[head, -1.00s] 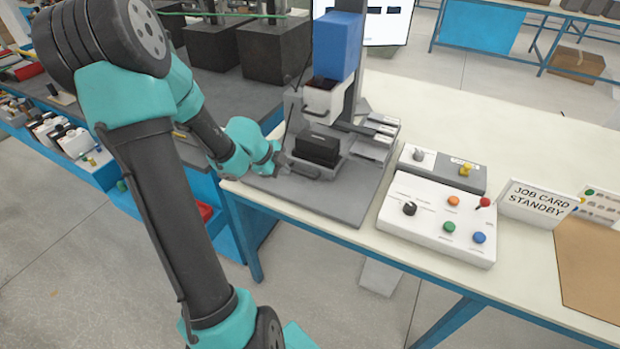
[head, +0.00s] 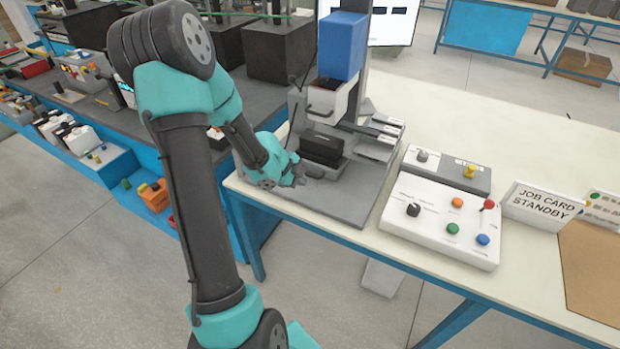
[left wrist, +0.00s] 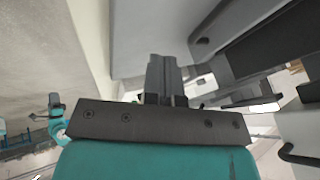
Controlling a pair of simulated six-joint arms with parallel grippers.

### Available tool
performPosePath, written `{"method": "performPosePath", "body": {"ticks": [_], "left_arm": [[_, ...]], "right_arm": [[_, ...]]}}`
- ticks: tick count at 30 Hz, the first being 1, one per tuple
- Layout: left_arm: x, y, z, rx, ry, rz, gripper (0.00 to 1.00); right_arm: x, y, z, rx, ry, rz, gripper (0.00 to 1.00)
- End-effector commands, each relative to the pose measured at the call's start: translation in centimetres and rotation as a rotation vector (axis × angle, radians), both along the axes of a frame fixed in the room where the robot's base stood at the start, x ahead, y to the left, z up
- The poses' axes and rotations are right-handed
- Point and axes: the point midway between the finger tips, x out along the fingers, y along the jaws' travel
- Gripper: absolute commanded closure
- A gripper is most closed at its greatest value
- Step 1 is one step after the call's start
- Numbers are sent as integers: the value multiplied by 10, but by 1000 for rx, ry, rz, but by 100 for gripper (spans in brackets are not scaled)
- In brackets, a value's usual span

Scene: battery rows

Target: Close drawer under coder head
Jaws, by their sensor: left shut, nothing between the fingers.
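The coder head (head: 342,45) is a blue block on a dark upright post. A white drawer (head: 314,100) with a thin black handle sticks out toward me under it, with its dark inside showing at the top. The drawer's front and handle seem to show at the right edge of the left wrist view (left wrist: 299,150). My left gripper (head: 300,177) is low over the grey base plate, below and left of the drawer and apart from it. Its fingers (left wrist: 163,80) are together and empty. My right gripper is not in view.
A black block (head: 322,146) sits in a grey holder beneath the drawer, close by my left gripper. The grey base plate (head: 345,208) lies on the cream table. A white button panel (head: 440,220) and a job card sign (head: 541,205) stand to the right.

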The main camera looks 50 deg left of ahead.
Motion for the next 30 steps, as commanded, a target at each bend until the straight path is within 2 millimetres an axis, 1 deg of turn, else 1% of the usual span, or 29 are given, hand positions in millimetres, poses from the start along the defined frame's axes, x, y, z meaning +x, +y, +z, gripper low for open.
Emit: {"method": "performPosePath", "body": {"ticks": [3, 11, 12, 18, 21, 24, 30], "left_arm": [[6, -3, -9, -1, 1, -2, 100], [15, -6, -24, -1, 2, -1, 100], [19, -4, -25, 1, 1, -1, 100], [40, 3, -30, 1, 1, -1, 100], [48, 5, -31, 0, 1, 0, 100], [51, 7, -32, 1, 0, -2, 100], [52, 7, -32, 1, 0, 0, 100]], "right_arm": [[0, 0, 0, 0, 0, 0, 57], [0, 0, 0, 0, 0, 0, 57], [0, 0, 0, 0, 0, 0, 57], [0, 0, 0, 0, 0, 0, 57], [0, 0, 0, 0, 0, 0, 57], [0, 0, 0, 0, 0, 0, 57], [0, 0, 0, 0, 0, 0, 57]]}}
